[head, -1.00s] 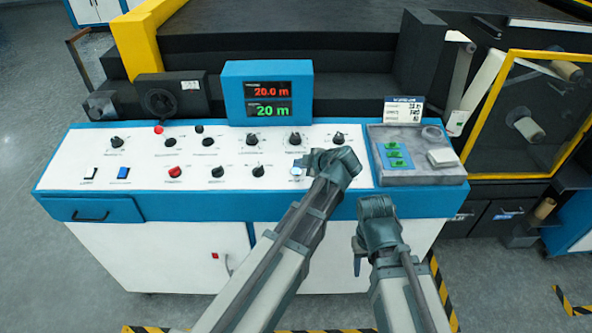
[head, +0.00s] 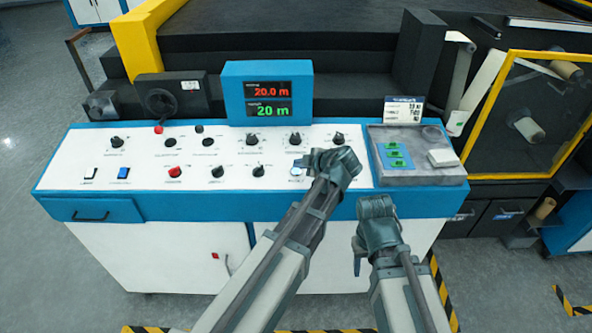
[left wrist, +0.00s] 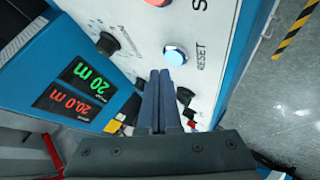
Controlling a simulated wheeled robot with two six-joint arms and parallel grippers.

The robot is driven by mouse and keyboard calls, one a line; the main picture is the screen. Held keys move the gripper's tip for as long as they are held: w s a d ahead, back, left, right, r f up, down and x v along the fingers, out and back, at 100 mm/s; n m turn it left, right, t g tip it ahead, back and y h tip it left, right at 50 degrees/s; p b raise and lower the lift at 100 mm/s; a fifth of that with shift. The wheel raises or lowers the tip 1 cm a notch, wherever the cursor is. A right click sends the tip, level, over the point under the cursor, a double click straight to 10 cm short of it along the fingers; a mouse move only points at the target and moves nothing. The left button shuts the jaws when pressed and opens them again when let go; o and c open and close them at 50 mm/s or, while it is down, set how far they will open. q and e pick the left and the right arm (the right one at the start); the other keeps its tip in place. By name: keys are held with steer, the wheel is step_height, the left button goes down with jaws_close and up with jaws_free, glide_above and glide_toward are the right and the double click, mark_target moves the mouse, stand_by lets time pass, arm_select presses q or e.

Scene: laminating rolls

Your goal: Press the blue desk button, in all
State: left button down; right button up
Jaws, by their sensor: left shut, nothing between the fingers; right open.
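The blue button (left wrist: 174,56) is round with a light metal ring and sits on the white desk panel, beside the printed word RESET in the left wrist view. In the head view it is a small pale-blue spot (head: 296,171) just left of my left gripper (head: 311,162). My left gripper is shut and empty. Its fingertips (left wrist: 160,73) show close to the button in the left wrist view; I cannot tell whether they touch it. My right gripper (head: 358,258) is open and empty, in front of the desk's front face, lower right.
Several black knobs (head: 295,139) and a red knob (head: 174,172) stand on the panel around the button. A display (head: 267,93) reads 20.0 m and 20 m at the back. A grey tray (head: 430,178) holds green pieces and a pale block at the right.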

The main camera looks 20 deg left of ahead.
arm_select(q)
steer(key=shift+f, duration=0.1)
steer(key=shift+f+b, duration=0.35)
steer(key=shift+b, duration=0.05)
steer(key=shift+w+f+b, duration=0.1)
steer(key=shift+f+b, duration=0.25)
stand_by(0.7)
steer(key=shift+r, duration=0.1)
steer(key=shift+r+p, duration=0.7)
steer(key=shift+p, duration=0.1)
steer(key=r+p, duration=0.2)
steer(key=s+r+p, duration=0.1)
steer(key=r+p, duration=0.2)
steer(key=shift+d, duration=0.15)
stand_by(0.3)
